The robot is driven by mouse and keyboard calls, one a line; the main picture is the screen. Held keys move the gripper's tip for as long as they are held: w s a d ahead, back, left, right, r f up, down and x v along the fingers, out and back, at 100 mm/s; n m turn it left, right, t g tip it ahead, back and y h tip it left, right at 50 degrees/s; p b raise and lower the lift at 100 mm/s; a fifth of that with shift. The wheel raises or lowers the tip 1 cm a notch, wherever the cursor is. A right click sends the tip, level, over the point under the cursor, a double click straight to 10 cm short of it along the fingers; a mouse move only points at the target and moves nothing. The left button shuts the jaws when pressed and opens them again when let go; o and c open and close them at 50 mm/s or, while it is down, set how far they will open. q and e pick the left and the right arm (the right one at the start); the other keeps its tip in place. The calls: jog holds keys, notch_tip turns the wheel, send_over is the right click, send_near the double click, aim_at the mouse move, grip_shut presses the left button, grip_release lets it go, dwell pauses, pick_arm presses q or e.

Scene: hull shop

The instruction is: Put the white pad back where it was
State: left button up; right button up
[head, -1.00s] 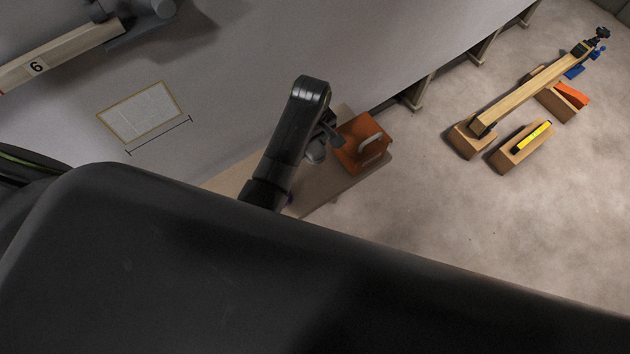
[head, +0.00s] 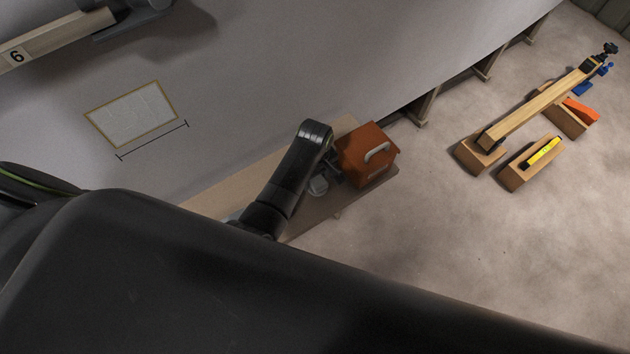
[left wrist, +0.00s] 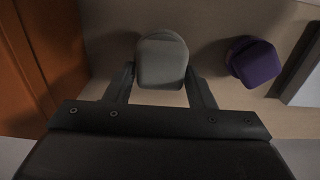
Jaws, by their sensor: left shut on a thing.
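The white pad (left wrist: 162,62), a pale grey-white rounded block, sits between the two fingers of my left gripper (left wrist: 161,76) in the left wrist view. The gripper is shut on it. In the head view the pad (head: 317,187) shows small below my left gripper (head: 332,174), over the narrow shelf (head: 362,196) beside the orange box. I cannot tell whether the pad touches the shelf. A similar purple pad (left wrist: 254,62) stands to the right of the white one in the left wrist view. My right gripper is not in view.
The orange box (head: 361,158) with a pale handle stands close to the gripper; its side (left wrist: 38,50) fills the left wrist view's left edge. A grey hull wall (head: 300,60) rises behind. Wooden blocks and a yellow level (head: 543,153) lie on the floor at right.

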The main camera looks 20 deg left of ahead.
pick_arm(q)
jog(key=shift+f, duration=1.2)
jog(key=o, duration=0.9)
jog(key=shift+o, duration=0.2)
notch_tip(320, 180, up, 12)
jog(key=shift+r+p, duration=0.1)
jog(key=shift+p, duration=0.65)
